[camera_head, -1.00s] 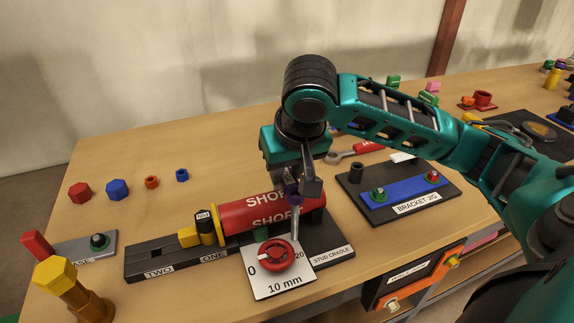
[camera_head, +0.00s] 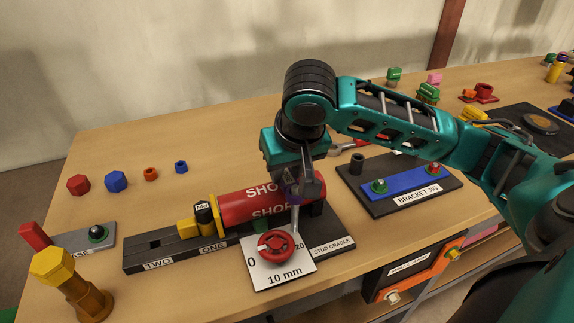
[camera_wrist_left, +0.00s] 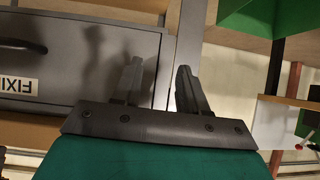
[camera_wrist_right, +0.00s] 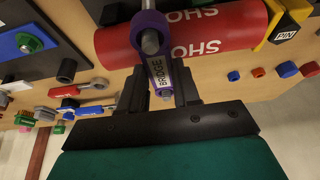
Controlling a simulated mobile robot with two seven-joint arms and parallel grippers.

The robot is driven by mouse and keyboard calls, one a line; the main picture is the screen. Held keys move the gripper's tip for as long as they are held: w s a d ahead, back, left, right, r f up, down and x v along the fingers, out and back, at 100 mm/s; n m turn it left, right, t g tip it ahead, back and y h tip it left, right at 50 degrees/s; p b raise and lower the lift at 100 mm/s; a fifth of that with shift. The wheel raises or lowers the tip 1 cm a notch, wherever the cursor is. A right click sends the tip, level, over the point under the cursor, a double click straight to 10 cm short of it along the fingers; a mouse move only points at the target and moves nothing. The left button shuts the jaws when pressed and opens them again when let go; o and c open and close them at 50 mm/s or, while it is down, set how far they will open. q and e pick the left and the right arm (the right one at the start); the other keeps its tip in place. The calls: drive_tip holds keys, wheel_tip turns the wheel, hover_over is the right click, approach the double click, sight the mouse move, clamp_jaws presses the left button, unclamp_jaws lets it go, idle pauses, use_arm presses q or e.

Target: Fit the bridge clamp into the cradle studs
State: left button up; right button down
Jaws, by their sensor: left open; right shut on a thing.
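My right gripper (camera_head: 303,188) is shut on the purple bridge clamp (camera_wrist_right: 158,70), which carries a BRIDGE label. In the head view the clamp (camera_head: 291,191) is partly hidden by the gripper, at the right end of the red SHOP pipe (camera_head: 240,207). In the right wrist view the clamp's ring overlaps the pipe and a grey stud end shows in it. I cannot tell whether the clamp is seated. The black stud cradle (camera_head: 332,240) lies under that pipe end. My left gripper (camera_wrist_left: 160,92) is open and empty, seen only in its wrist view, near a grey drawer (camera_wrist_left: 80,60).
A white 10 mm gauge card (camera_head: 278,270) with a red dial (camera_head: 277,246) stands before the cradle. A black block (camera_head: 165,254) marked TWO and ONE lies left. The bracket jig (camera_head: 405,190) is close on the right. The table's back left is mostly clear.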

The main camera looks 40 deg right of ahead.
sight(291, 184)
drive_tip(key=shift+f, duration=0.5)
drive_tip(key=c, duration=0.7)
unclamp_jaws()
drive_tip(key=shift+c, duration=0.2)
drive_tip(key=shift+r, duration=0.1)
drive_tip(key=p+v, duration=0.2)
drive_tip(key=v, duration=0.1)
drive_tip(key=shift+s+r, duration=0.1)
drive_tip(key=shift+r, duration=0.05)
drive_tip(key=shift+v, duration=0.8)
